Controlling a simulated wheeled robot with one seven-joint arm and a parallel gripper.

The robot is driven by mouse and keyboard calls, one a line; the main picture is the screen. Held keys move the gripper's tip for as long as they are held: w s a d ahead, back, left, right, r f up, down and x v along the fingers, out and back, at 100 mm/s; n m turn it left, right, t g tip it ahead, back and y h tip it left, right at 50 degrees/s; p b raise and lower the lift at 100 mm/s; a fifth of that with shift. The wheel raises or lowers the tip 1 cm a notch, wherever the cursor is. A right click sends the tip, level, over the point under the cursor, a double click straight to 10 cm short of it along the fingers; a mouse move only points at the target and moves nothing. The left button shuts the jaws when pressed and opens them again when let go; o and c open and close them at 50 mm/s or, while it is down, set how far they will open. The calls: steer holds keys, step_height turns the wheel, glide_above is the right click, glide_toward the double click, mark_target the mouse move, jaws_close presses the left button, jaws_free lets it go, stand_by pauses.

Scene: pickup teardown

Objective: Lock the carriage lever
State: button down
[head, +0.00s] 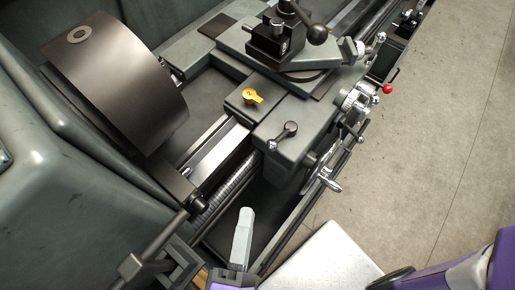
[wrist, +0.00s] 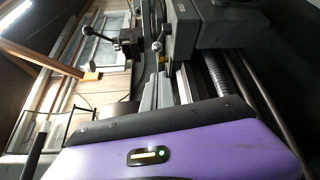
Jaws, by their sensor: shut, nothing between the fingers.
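The carriage lever (head: 284,133) is a short dark lever with a round knob, on top of the grey carriage apron block in the head view. Its knob end points up and to the right. A dark lever with a knob (wrist: 158,42) on the carriage in the wrist view may be the same one. My gripper (head: 245,213) shows as a pale grey finger shape, shut and empty, low in the head view. It is apart from the lever, below and left of it, over the dark tray. My purple wrist housing fills the lower wrist view.
A large dark chuck (head: 115,85) stands at the left. The tool post (head: 280,38) is at the back. Handwheels and a red-knobbed lever (head: 387,89) stick out at the right. Open floor (head: 430,150) lies right.

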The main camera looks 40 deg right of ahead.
mark_target(282, 136)
steer(key=r+p+x, duration=0.1)
steer(key=x, duration=1.3)
steer(key=shift+w+d+f, duration=0.25)
steer(key=shift+w+f, duration=0.1)
steer(key=shift+f, duration=0.1)
steer(key=shift+s+t+p, duration=0.15)
steer(key=shift+t+p, duration=0.15)
